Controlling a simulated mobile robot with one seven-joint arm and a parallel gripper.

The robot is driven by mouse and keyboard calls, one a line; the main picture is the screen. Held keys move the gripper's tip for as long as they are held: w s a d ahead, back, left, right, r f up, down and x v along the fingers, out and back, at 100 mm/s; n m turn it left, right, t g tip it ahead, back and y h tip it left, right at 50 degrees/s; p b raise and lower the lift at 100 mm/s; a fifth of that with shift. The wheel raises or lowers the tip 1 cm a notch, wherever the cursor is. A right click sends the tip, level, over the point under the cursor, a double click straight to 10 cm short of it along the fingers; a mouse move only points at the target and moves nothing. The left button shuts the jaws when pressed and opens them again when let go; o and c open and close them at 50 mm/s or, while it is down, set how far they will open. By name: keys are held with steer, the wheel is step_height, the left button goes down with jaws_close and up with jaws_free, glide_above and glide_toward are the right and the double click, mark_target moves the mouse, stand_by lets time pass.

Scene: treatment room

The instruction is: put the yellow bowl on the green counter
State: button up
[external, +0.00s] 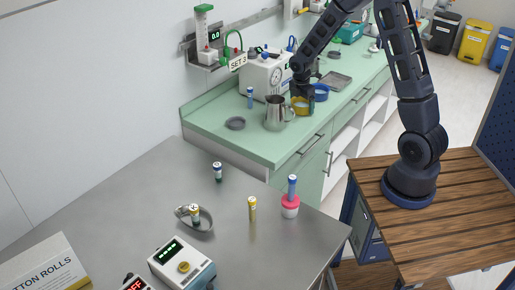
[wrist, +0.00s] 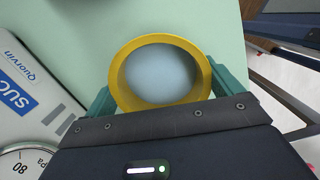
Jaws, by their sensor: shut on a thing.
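The yellow bowl (external: 299,109) is at the green counter (external: 207,114), just right of a metal jug (external: 275,114) in the external view. In the wrist view the bowl (wrist: 115,75) sits between my two teal fingers, with a pale blue-grey round inside. My gripper (wrist: 165,82) is shut on the bowl. In the external view my gripper (external: 303,90) reaches down to it and partly hides it. The green counter (wrist: 60,35) shows beneath the bowl. I cannot tell whether the bowl touches it.
A blue bowl (external: 321,93) stands close to the right. A white machine with a dial (external: 262,75) stands behind, and its side (wrist: 30,90) is close at left in the wrist view. A grey dish (external: 235,123) lies further left. The counter's front left is clear.

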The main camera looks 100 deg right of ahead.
steer(key=o, duration=0.7)
steer(key=shift+f, duration=0.1)
steer(key=r, duration=0.4)
steer(key=w+r, duration=0.1)
steer(key=r, duration=0.3)
steer(key=a+r, duration=0.1)
steer(key=r, duration=0.3)
steer(key=shift+w+r, duration=0.15)
steer(key=w+a+r+m+t, duration=0.1)
steer(key=w+a+r, duration=0.1)
steer(key=a+r, duration=0.45)
steer(key=w+a+r+m+t+h, duration=0.1)
steer(key=w+a+r, duration=0.15)
steer(key=a, duration=0.75)
steer(key=w+a+r+m, duration=0.1)
steer(key=w+a+r, duration=0.1)
steer(key=a+r, duration=0.45)
steer(key=s+a+r+m+t, duration=0.1)
steer(key=s+a, duration=0.3)
steer(key=a, duration=0.4)
steer(key=s+a+r+m+t+y, duration=0.1)
steer(key=s+a, duration=0.3)
steer(key=a, duration=0.5)
steer(key=s+a+r+m+t, duration=0.1)
steer(key=s+a, duration=0.3)
steer(key=a, duration=0.5)
steer(key=shift+s+t+y, duration=0.1)
steer(key=shift+t+y, duration=0.3)
